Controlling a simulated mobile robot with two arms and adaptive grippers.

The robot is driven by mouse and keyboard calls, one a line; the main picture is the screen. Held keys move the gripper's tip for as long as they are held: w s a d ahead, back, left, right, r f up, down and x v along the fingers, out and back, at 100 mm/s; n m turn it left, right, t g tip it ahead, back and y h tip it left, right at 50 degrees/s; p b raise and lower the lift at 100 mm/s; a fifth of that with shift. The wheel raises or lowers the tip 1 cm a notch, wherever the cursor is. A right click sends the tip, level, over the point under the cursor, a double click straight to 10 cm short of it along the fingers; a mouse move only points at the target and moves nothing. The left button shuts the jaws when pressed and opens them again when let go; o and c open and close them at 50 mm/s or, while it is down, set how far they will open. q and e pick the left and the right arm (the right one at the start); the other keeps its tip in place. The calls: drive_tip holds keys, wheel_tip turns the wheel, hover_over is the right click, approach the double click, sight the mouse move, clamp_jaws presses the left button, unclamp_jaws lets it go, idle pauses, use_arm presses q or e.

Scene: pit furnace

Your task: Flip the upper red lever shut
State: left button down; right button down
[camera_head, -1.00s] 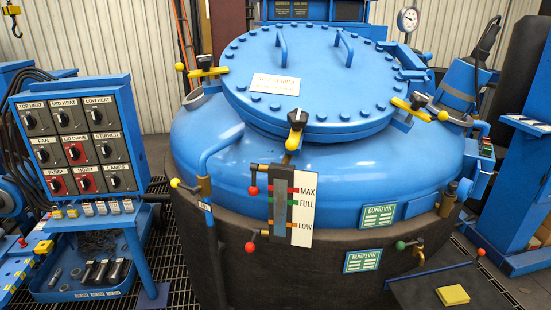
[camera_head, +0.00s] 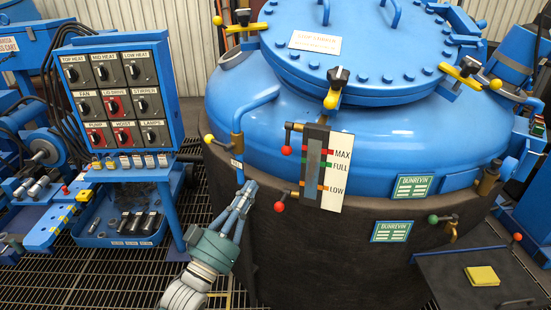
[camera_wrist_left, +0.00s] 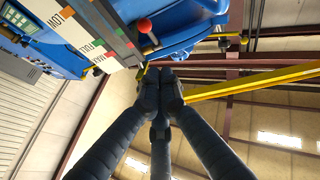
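The upper red lever (camera_head: 287,150) sits at the left of the top of the level gauge, its red ball hanging below its pivot. The lower red lever (camera_head: 279,206) has its ball near the gauge's bottom. My left gripper (camera_head: 247,186) is left of the lower ball, below and left of the upper one, apart from both. Its fingers are drawn together with nothing seen between them. In the left wrist view, the closed fingertips (camera_wrist_left: 162,74) point toward the gauge (camera_wrist_left: 98,25); one red ball (camera_wrist_left: 144,25) shows there, and I cannot tell which lever's. My right gripper is not in view.
A blue pit furnace (camera_head: 340,180) fills the middle. A yellow-knobbed pipe valve (camera_head: 209,139) stands left of the gauge, above my left gripper. The switch panel (camera_head: 120,90) and its shelf stand at the left. Grating floor lies between.

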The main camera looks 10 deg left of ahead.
use_arm(q)
drive_tip(key=p, duration=0.2)
approach(288, 138)
wheel_tip(288, 138, up, 2)
drive_tip(key=a, duration=0.1)
drive_tip(key=shift+w+d+f, duration=0.2)
drive_tip(key=shift+w, duration=0.45)
drive_tip(key=shift+w+d+f, duration=0.2)
drive_tip(key=shift+w, duration=0.45)
drive_tip(key=shift+w+d+f, duration=0.2)
drive_tip(key=shift+w, duration=0.45)
drive_tip(key=shift+f, duration=0.1)
drive_tip(key=shift+w+d+f+b, duration=0.1)
drive_tip(key=shift+w+f+b, duration=0.45)
drive_tip(key=shift+w+b, duration=0.25)
drive_tip(key=shift+s+r, duration=0.1)
drive_tip(key=shift+s, duration=0.05)
